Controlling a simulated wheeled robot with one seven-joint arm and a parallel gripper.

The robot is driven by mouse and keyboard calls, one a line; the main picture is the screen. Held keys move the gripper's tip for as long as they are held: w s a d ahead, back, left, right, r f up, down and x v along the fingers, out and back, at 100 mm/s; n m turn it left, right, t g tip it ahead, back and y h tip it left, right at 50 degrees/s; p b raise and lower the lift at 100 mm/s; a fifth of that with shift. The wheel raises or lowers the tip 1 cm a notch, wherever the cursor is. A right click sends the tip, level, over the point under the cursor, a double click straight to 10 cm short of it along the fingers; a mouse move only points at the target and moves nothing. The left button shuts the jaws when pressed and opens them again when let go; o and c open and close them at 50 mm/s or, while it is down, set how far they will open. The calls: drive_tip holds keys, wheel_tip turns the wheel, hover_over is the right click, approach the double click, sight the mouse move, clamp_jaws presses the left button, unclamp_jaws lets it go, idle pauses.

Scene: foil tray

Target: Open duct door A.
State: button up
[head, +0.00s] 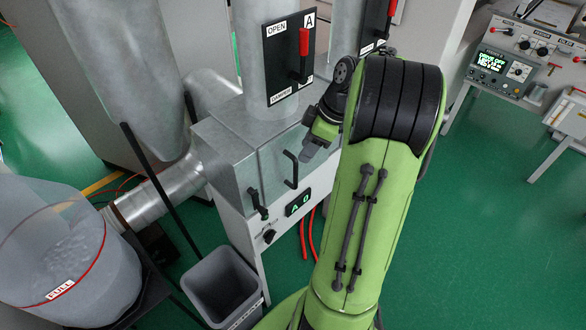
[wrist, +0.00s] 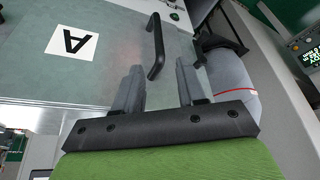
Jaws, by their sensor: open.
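Duct door A (wrist: 105,60) is a flat grey metal panel with a white A label (wrist: 72,43), upside down in the wrist view. It carries a dark bar handle (wrist: 156,45). In the head view, a black handle (head: 290,169) stands on the metal duct box (head: 235,150), and the door looks shut. My gripper (wrist: 160,66) is open and empty. In the wrist view the handle's near end appears between the fingertips; I cannot tell the depth gap. In the head view my gripper (head: 313,152) is just right of and above the handle.
A second black handle (head: 258,206) sits lower left on the box. A red lever (head: 304,50) on an OPEN panel marked A stands above. A grey bin (head: 222,288) and a FULL bag (head: 65,265) are at left. A control console (head: 505,60) stands at right; green floor lies between.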

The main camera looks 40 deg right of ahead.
hover_over(295, 185)
drive_tip(key=f, duration=0.7)
drive_tip(key=shift+w+d+f+b, duration=0.25)
drive_tip(key=shift+d+f+b, duration=0.05)
drive_tip(key=shift+f+b, duration=0.1)
clamp_jaws()
